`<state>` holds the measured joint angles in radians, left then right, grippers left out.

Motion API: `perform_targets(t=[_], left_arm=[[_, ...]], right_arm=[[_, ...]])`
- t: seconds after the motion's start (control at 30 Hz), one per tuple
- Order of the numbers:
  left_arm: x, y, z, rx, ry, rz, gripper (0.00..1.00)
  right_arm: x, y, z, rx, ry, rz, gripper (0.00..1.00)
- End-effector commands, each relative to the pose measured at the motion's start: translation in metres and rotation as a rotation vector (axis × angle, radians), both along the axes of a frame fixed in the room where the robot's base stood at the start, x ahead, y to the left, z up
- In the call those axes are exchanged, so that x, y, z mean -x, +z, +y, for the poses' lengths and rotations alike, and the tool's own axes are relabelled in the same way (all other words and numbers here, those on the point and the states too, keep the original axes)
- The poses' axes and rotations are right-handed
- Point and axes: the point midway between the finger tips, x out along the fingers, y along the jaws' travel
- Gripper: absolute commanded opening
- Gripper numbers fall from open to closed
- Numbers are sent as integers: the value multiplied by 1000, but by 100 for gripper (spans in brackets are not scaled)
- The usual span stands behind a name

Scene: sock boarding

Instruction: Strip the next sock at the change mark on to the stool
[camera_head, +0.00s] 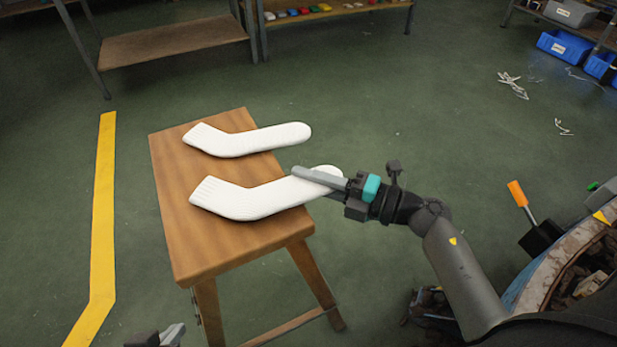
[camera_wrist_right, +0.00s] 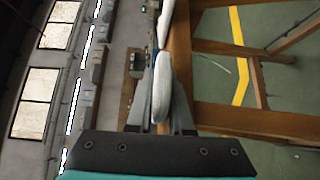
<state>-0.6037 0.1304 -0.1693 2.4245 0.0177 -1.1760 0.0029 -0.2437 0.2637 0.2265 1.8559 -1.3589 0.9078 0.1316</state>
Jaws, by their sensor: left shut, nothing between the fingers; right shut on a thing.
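Two white socks lie on the wooden stool (camera_head: 180,245), each bent at the heel. The far sock (camera_head: 245,140) lies across the back of the seat with its toe past the right edge. The near sock (camera_head: 250,200) lies in front of it, its toe also over the right edge. My right gripper (camera_head: 318,177) is shut on the near sock's toe end. In the right wrist view the near sock (camera_wrist_right: 161,90) stands between the fingers. My left gripper (camera_head: 177,332) is shut and empty at the bottom edge, mostly cut off, apart from the stool.
A yellow floor line (camera_head: 103,220) runs left of the stool. A round machine or table (camera_head: 540,285) with an orange-handled lever (camera_head: 517,192) stands at the right. Shelves (camera_head: 175,42) and blue bins (camera_head: 563,47) are at the back. White scraps (camera_head: 512,85) lie on the open green floor.

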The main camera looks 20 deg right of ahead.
Motion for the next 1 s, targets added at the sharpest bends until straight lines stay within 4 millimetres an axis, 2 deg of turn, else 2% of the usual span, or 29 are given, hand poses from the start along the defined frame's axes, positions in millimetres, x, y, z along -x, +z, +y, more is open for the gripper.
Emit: perform_targets(t=[0.77,0.8,1.0], left_arm=[[0,3,0,0,0,0,0],[0,2,0,-1,-1,0,0],[0,2,0,0,-1,0,0]], right_arm=[[0,-3,0,0,1,0,0],[0,-3,0,1,1,1,23],[0,-4,0,1,1,1,46]])
